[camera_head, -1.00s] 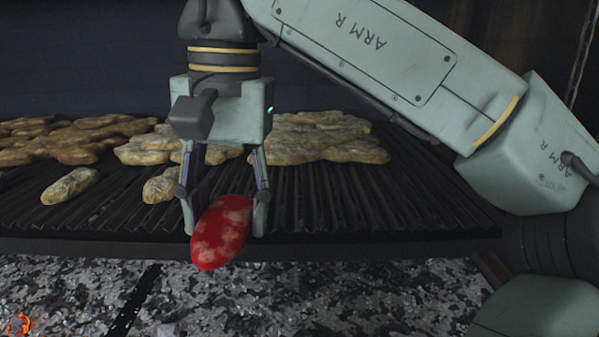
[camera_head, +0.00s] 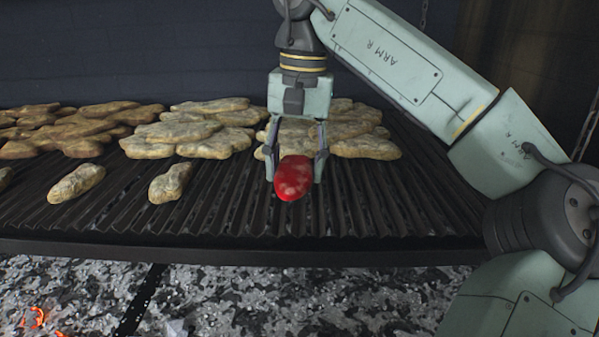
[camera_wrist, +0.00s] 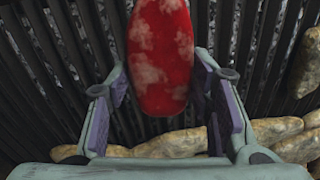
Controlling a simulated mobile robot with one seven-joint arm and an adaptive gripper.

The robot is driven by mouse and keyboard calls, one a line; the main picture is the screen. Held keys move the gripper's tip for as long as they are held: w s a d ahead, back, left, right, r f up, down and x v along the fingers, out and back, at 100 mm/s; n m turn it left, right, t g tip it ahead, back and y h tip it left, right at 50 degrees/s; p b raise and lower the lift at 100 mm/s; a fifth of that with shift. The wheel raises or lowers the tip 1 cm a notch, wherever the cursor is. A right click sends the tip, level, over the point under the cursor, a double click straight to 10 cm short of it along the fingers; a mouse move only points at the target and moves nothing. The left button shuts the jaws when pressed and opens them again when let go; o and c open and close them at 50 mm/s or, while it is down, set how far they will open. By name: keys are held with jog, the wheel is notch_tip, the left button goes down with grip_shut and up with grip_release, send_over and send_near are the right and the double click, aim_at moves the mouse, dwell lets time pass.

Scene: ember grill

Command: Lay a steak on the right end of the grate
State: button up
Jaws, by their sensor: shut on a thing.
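A red steak with pale marbling (camera_head: 293,178) is held between the fingers of my gripper (camera_head: 296,172), in front of the right-hand pile of pieces. In the wrist view the steak (camera_wrist: 160,55) points away from the palm, with the finger pads (camera_wrist: 165,115) on both sides of its near end. The black ribbed grate (camera_head: 400,210) lies under it. The steak seems to be above the bars; the exact gap cannot be told. The right end of the grate is bare, partly behind my arm.
Browned pieces lie in piles along the back of the grate (camera_head: 185,135). Separate browned pieces lie nearer the front, one at the left (camera_head: 76,183) and one in the middle (camera_head: 170,182). Grey ash and embers (camera_head: 250,295) show below the front edge. A dark wall stands behind.

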aim_at(301, 163)
jog(key=shift+w+d, duration=0.1)
jog(key=shift+w, duration=0.2)
jog(key=f, duration=0.1)
jog(key=f+p, duration=0.1)
jog(key=f, duration=0.1)
jog(key=shift+w+d, duration=0.2)
jog(key=shift+w, duration=0.15)
jog(key=shift+f, duration=0.35)
jog(key=shift+f, duration=0.2)
jog(key=o, duration=1.4)
jog(key=shift+d+r, duration=0.15)
jog(key=shift+r, duration=1.85)
jog(key=shift+d+r, duration=0.1)
jog(key=shift+r, duration=1.85)
